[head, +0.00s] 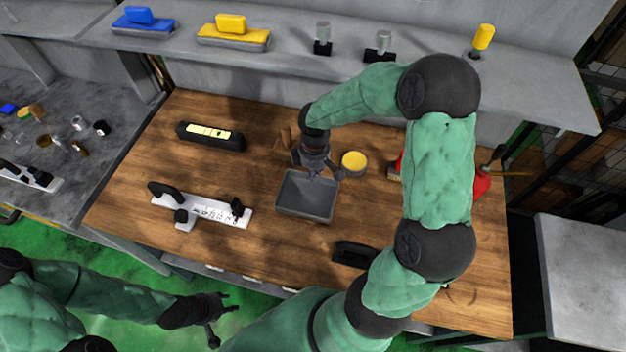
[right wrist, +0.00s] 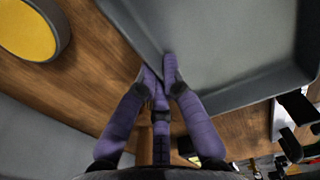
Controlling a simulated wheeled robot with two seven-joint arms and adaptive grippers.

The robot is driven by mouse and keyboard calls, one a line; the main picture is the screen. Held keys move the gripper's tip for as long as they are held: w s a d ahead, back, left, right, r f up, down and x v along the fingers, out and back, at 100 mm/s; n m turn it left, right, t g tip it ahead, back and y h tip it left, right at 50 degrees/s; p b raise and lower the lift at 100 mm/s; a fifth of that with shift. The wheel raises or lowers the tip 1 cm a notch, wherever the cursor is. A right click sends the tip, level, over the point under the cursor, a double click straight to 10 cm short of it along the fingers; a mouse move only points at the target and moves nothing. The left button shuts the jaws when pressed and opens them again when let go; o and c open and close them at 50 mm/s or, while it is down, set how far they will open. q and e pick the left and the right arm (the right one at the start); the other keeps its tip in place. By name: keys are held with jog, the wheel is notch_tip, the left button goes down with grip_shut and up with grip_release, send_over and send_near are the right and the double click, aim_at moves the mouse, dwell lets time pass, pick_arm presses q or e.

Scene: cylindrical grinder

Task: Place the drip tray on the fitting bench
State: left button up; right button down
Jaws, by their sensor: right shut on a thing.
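The drip tray (head: 307,197) is a grey, shallow rectangular box over the middle of the wooden fitting bench (head: 270,240). It looks level; I cannot tell whether its base touches the wood. My right gripper (head: 318,174) reaches down at the tray's far edge and is shut on its rim. In the right wrist view the purple fingers (right wrist: 160,72) pinch the wall of the tray (right wrist: 225,50). My left gripper (head: 222,318) hangs over the green floor in front of the bench, open and empty.
A yellow-topped round tin (head: 354,163) stands close right of the tray. A white gauge-like fixture (head: 205,208) lies left, a black level (head: 210,136) behind it, a black block (head: 354,254) in front. A shelf (head: 290,50) runs along the back. The bench's left front is clear.

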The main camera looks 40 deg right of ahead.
jog(key=shift+w+d+f, duration=0.15)
jog(key=shift+w+f, duration=0.35)
jog(key=shift+f, duration=0.15)
jog(key=shift+f+b, duration=0.65)
jog(key=shift+f, duration=0.8)
jog(key=shift+f, duration=0.15)
jog(key=c, duration=1.4)
grip_release()
jog(key=shift+r, duration=0.25)
notch_tip(320, 180, up, 12)
jog(key=p, duration=0.3)
jog(key=shift+f, duration=0.1)
